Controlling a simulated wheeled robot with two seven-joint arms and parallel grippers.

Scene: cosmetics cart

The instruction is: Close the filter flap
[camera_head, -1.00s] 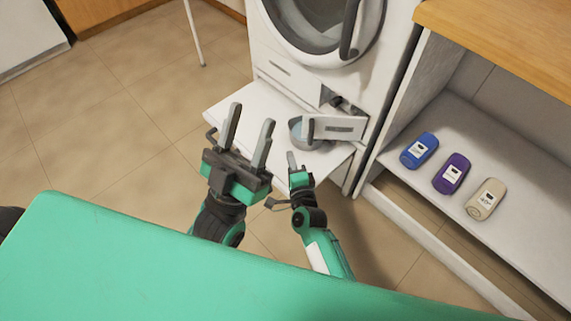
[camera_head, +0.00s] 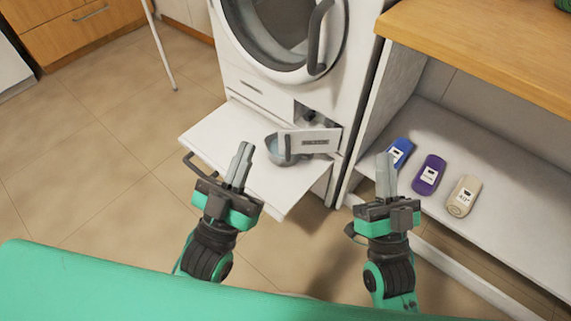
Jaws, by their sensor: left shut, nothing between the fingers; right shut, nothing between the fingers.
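The filter flap (camera_head: 312,141) is a white panel low on the front of the white washing machine (camera_head: 262,82). It stands swung open, and the dark filter recess (camera_head: 314,118) shows behind it. My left gripper (camera_head: 242,154) is shut and empty, over the pulled-out white shelf, to the left of the flap and apart from it. My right gripper (camera_head: 385,160) is shut and empty, to the right of the flap and nearer the bottles. Neither gripper appears to touch the flap.
A grey bowl (camera_head: 272,146) sits on the pulled-out shelf (camera_head: 207,135), partly behind the flap. On the right, a low white shelf (camera_head: 500,190) holds a blue bottle (camera_head: 402,149), a purple bottle (camera_head: 429,174) and a beige bottle (camera_head: 463,196). Open floor lies left.

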